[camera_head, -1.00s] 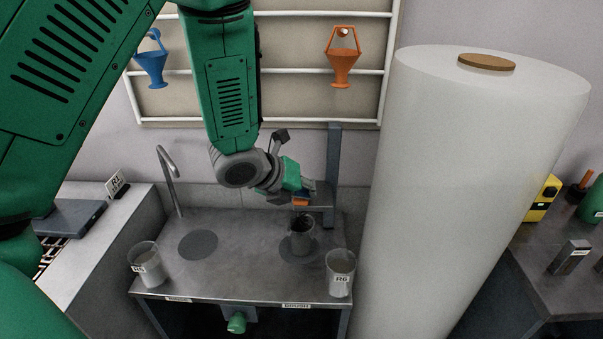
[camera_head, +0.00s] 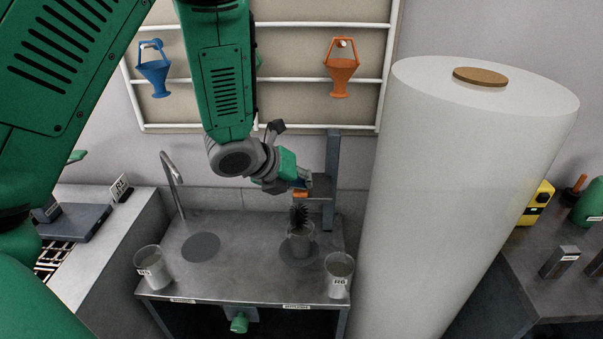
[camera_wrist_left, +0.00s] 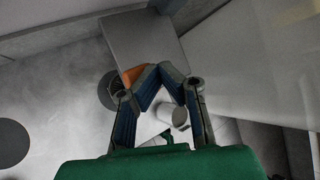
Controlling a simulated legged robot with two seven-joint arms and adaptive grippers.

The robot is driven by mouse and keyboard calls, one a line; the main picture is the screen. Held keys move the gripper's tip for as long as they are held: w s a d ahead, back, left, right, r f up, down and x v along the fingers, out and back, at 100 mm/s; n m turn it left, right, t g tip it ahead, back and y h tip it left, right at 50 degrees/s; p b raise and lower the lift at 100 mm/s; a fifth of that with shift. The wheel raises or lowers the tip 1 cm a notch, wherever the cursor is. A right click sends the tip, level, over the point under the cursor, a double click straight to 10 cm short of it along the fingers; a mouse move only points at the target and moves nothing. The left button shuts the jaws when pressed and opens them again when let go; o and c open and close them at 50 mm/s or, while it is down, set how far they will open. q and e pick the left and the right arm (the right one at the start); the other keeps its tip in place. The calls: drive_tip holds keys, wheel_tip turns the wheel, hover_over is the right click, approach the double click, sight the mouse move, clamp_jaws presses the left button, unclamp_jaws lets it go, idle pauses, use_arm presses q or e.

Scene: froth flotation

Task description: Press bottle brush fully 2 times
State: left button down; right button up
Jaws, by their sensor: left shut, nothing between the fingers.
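The bottle brush has black bristles (camera_head: 299,214) and an orange top (camera_head: 300,193), beside a dark upright post. Its bristles stand above a clear beaker (camera_head: 300,240), their lower end at or just inside the mouth. My left gripper (camera_head: 291,188) is shut and empty, close by the orange top; whether it touches cannot be told. In the left wrist view, the closed fingertips (camera_wrist_left: 160,72) are beside the orange top (camera_wrist_left: 133,76), which partly hides behind a finger. My right gripper is out of view.
Beaker R5 (camera_head: 152,267) stands at the left of the metal table (camera_head: 225,278), beaker R6 (camera_head: 338,276) at its right. A curved tap (camera_head: 171,172) rises at the back left. A tall white roll (camera_head: 455,200) stands close on the right.

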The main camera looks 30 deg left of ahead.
sight(300, 195)
use_arm(q)
drive_tip(key=shift+a+r+p, duration=0.25)
drive_tip(key=shift+r+p, duration=0.55)
drive_tip(key=shift+r, duration=0.2)
drive_tip(key=shift+a+r+p, duration=0.25)
drive_tip(key=shift+r+p, duration=0.5)
drive_tip(key=shift+r, duration=0.25)
drive_tip(key=shift+f, duration=0.2)
drive_tip(key=shift+f+b, duration=0.3)
drive_tip(key=shift+b, duration=0.25)
drive_tip(key=shift+f+b, duration=3.05)
drive_tip(key=shift+f, duration=0.4)
idle(1.8)
